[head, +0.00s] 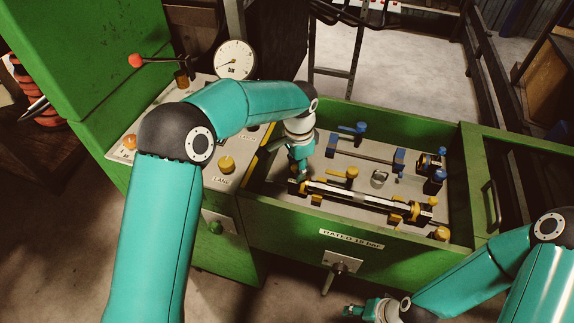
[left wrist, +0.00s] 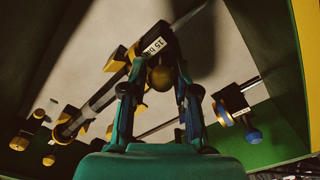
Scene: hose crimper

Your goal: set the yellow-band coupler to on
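The yellow-band coupler (head: 365,196) lies along the front of the green tray, a dark and pale bar with yellow clamps. In the left wrist view it runs diagonally (left wrist: 97,104), with a "15 BAR" label near its upper end. My left gripper (head: 300,165) is at the coupler's left end in the head view. In the left wrist view its two fingers (left wrist: 160,72) stand apart on either side of a dark yellowish round knob (left wrist: 160,79); contact is not clear. My right gripper (head: 355,311) is low at the front, outside the tray; its fingers are too small to judge.
A blue-banded coupler (head: 362,152) lies farther back in the tray. The tray's green walls (head: 345,225) surround both. A panel at left holds a gauge (head: 235,60), a red-knobbed lever (head: 136,61) and a yellow knob (head: 227,164). A handle (head: 340,268) projects from the front.

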